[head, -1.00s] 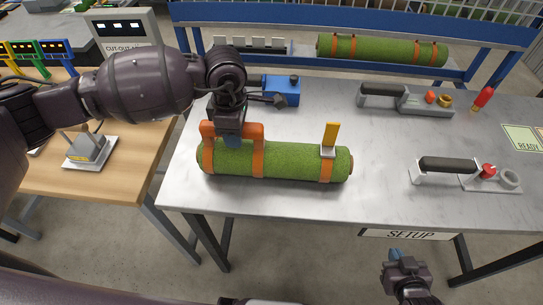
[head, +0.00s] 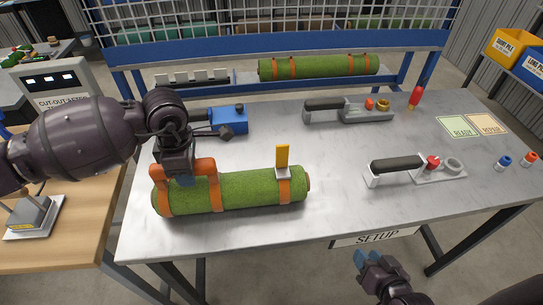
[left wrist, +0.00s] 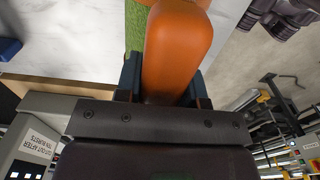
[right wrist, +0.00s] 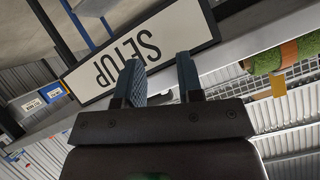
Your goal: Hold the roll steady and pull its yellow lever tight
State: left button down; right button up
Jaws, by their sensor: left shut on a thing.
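A green turf roll (head: 245,190) with orange straps lies on the grey metal table. An upright yellow lever (head: 282,157) stands on the strap near its right end. An orange handle (head: 205,166) rises at its left end. My left gripper (head: 184,180) is shut on this handle; the left wrist view shows the handle (left wrist: 172,50) between the fingers. My right gripper (head: 370,258) is open and empty in front of the table's front edge, below and right of the roll. In the right wrist view its two fingers (right wrist: 160,82) are apart, with the lever (right wrist: 278,82) off to the right.
Two black-handled tools, one at the back (head: 350,109) and one at the right (head: 415,170), lie on the table. A blue device (head: 229,119) sits behind the roll. A SETUP sign (head: 374,237) hangs at the front edge. The table between the roll and right tool is clear.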

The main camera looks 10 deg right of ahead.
notch_tip(320, 180, up, 5)
jog(key=a+m+t+y, duration=0.1)
jog(key=m+y, duration=0.1)
jog(key=m, duration=0.4)
jog(key=n+g+y, duration=0.1)
jog(key=n+g, duration=1.2)
jog(key=n, duration=1.4)
send_near(284, 145)
jog(key=f, duration=0.2)
jog(key=x, duration=1.1)
jog(key=shift+a+r, duration=0.15)
jog(key=shift+a, duration=0.2)
grip_shut()
